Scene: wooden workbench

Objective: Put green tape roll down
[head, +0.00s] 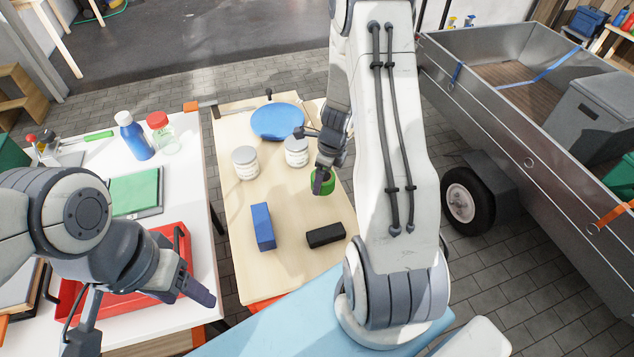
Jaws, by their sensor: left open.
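The green tape roll (328,184) is at the right side of the light wooden bench top (238,285), partly hidden behind my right gripper. My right gripper (322,178) points down at the roll, with a dark finger overlapping it. I cannot tell whether its jaws grip the roll, or whether the roll touches the bench. My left gripper (190,286) is open and empty. It hangs over the red tray on the white table at the left.
On the bench are a blue plate (278,121), two white jars (245,162) (296,152), a blue block (263,227) and a black block (326,235). The red tray (180,245) stands on the white table (190,150). The bench middle, between jars and blocks, is clear.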

